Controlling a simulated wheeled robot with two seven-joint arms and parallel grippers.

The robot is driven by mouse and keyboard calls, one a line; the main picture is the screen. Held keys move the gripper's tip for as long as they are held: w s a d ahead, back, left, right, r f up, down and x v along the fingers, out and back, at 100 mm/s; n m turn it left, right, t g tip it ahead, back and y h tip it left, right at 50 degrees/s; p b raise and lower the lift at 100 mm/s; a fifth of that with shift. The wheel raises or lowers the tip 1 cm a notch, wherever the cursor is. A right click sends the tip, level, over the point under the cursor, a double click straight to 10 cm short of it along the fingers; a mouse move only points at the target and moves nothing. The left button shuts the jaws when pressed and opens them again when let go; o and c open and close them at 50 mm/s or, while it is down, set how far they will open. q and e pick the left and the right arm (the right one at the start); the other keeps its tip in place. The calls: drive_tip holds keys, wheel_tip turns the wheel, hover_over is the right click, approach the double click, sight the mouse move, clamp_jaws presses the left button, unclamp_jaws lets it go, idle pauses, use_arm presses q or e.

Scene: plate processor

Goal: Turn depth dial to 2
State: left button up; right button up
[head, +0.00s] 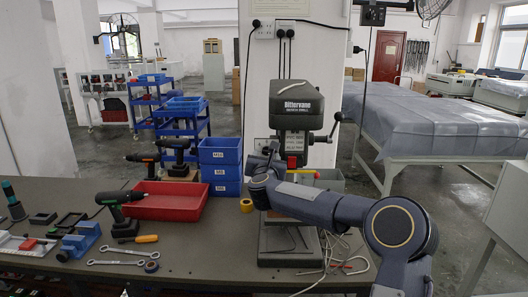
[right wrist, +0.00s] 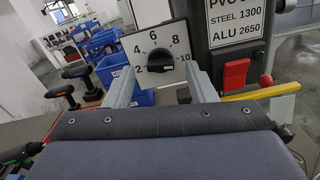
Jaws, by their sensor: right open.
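The depth dial (right wrist: 160,59) is a black knob on a white plate (right wrist: 181,31) marked 2, 4, 6, 8 and 10, seen in the right wrist view. I cannot tell clearly which number the knob points to. My right gripper (right wrist: 157,70) is open, one finger to each side of the knob in the picture; contact does not show. In the head view the drill press (head: 297,105) stands on the bench, and my right gripper (head: 263,158) is at its left side, where the dial is not clearly visible. My left gripper is not in view.
A red switch (right wrist: 235,74) and a yellow bar (right wrist: 265,89) are right of the dial. Blue bins (head: 220,165), a red tray (head: 165,200) and a cordless drill (head: 120,205) are on the bench to the left. Loose cables lie around the press base (head: 275,240).

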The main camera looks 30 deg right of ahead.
drive_tip(key=shift+w+d, duration=0.4)
drive_tip(key=shift+w, duration=0.2)
drive_tip(key=c, duration=1)
